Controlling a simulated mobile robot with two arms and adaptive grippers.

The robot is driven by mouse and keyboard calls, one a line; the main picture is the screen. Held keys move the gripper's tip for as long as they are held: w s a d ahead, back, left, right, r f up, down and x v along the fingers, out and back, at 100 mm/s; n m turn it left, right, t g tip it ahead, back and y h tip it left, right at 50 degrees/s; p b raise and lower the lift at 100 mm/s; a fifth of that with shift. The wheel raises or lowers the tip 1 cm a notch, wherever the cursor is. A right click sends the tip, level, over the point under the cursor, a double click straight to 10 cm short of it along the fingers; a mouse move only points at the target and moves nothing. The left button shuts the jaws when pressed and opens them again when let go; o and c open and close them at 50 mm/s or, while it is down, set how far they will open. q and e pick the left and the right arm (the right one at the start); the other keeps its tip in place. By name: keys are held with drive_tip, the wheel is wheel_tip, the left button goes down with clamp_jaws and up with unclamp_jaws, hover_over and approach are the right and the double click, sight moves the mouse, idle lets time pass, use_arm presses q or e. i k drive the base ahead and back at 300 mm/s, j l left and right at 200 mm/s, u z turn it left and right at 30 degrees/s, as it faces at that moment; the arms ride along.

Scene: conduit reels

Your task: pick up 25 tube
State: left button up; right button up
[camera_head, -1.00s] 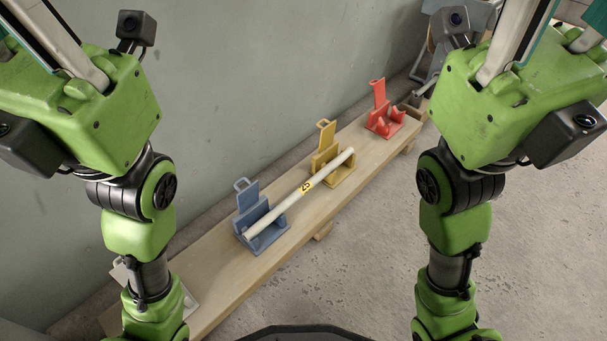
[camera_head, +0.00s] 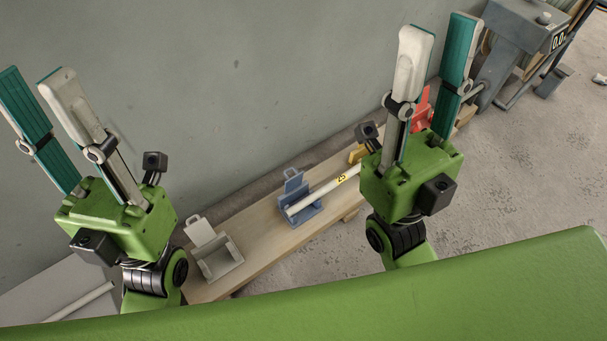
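The white tube (camera_head: 320,193) with a yellow "25" label lies across the blue holder (camera_head: 294,190) and the yellow holder (camera_head: 357,154) on a wooden board. Its right end and most of the yellow holder are hidden behind my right gripper. My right gripper (camera_head: 441,30) points up, its two fingers apart and nothing between them. My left gripper (camera_head: 33,76) is at the left, fingers apart and empty, away from the tube.
A grey holder (camera_head: 215,255) stands on the near end of the wooden board (camera_head: 262,240). A red holder (camera_head: 421,112) is partly hidden behind my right gripper. Another pale tube (camera_head: 82,301) lies at lower left. A grey machine (camera_head: 513,50) with a display stands at upper right.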

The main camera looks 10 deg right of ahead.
sight(298, 207)
drive_tip(key=i+l+u, duration=0.1)
drive_tip(key=l+u, duration=1.25)
drive_tip(key=l, duration=0.2)
drive_tip(key=k+l, duration=0.1)
drive_tip(key=l, duration=0.75)
drive_tip(key=k+l+u, duration=0.1)
drive_tip(key=l, duration=0.3)
drive_tip(key=k+l, duration=0.15)
drive_tip(key=l, duration=0.25)
drive_tip(key=k+l+u, duration=0.1)
drive_tip(key=l, duration=0.3)
